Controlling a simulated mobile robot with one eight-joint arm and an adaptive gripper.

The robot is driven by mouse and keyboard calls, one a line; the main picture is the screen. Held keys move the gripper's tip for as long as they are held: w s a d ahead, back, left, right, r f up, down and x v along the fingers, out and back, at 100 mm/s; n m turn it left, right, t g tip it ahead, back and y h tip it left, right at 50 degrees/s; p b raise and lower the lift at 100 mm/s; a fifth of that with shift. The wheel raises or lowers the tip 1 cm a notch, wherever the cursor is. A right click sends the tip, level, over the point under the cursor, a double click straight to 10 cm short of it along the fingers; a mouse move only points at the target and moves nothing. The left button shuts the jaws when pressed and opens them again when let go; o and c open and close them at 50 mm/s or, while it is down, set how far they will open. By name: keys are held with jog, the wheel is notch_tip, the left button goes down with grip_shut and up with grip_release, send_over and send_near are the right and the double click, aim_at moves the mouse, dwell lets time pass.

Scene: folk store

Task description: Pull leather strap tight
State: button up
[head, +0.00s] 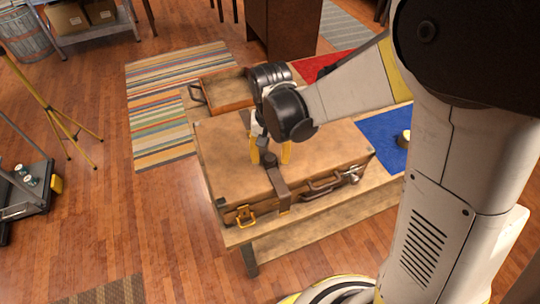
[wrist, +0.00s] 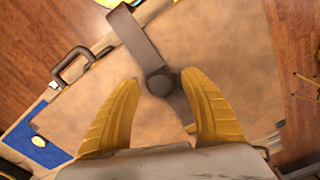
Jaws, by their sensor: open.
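A tan suitcase (head: 225,165) lies flat on a low wooden table. A dark leather strap (head: 279,190) runs over its lid and down its front side, with a dark round knob (head: 268,159) on it. In the wrist view the strap (wrist: 137,38) crosses the lid and the round knob (wrist: 159,84) sits between the fingertips. My gripper (head: 270,158) has yellow fingers and points down over the lid. My gripper in the wrist view (wrist: 158,76) is open around the knob, with visible space at both sides. Whether the fingertips touch the lid cannot be told.
The suitcase has a dark handle (head: 325,184) and a yellow latch (head: 245,216) on its front. An open wooden tray (head: 225,108) lies behind it. A blue mat (head: 380,130) with a small yellow-white object lies at the right. A yellow tripod (head: 60,120) stands at the left.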

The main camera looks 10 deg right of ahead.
grip_shut()
jog(key=w, duration=0.2)
jog(key=w+a, duration=0.1)
jog(key=w, duration=0.1)
jog(key=shift+s+r, duration=0.1)
jog(key=shift+s, duration=0.05)
jog(key=c, duration=0.5)
grip_release()
jog(key=shift+c, duration=0.2)
jog(key=o, duration=0.5)
jog(key=shift+o, duration=0.2)
